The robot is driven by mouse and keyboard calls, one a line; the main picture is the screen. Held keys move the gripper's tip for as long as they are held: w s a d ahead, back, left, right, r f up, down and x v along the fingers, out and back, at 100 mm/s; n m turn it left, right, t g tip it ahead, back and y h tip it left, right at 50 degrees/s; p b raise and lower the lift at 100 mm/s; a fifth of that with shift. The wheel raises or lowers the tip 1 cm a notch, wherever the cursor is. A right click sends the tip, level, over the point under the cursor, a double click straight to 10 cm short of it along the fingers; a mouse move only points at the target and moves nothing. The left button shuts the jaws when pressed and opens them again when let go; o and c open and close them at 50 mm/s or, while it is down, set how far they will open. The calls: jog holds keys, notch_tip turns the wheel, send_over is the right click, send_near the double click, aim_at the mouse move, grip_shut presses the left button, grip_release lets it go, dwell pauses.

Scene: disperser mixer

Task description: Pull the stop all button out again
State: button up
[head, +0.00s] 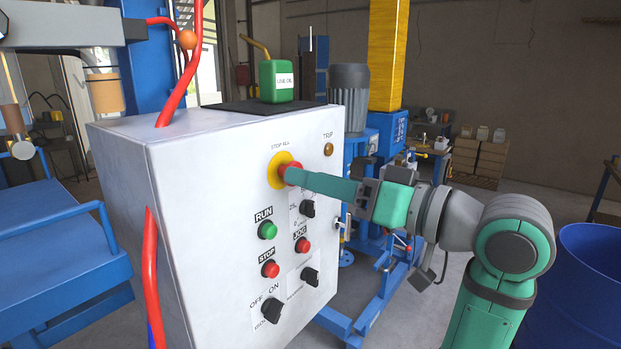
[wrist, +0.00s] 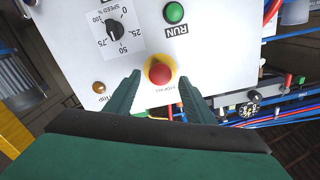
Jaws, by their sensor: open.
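The stop all button is a red mushroom head (head: 290,172) on a yellow round plate (head: 279,168), high on the front of the white control box (head: 210,190). In the wrist view the red head (wrist: 160,74) sits between and just beyond the fingertips. My gripper (head: 292,178) is open, its fingers pointing at the panel beside the button. In the wrist view my gripper (wrist: 158,82) has one finger on each side of the head, with a gap visible on both sides. In the head view a finger hides part of the button.
A green RUN button (head: 268,230), red STOP button (head: 270,268), red JOG button (head: 303,245) and black knobs (head: 310,276) lie below. The TRIP lamp (head: 328,149) is close to the right. A red cable (head: 151,275) runs along the box's left. An oil can (head: 276,80) stands on top.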

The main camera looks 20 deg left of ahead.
jog(key=v, duration=0.9)
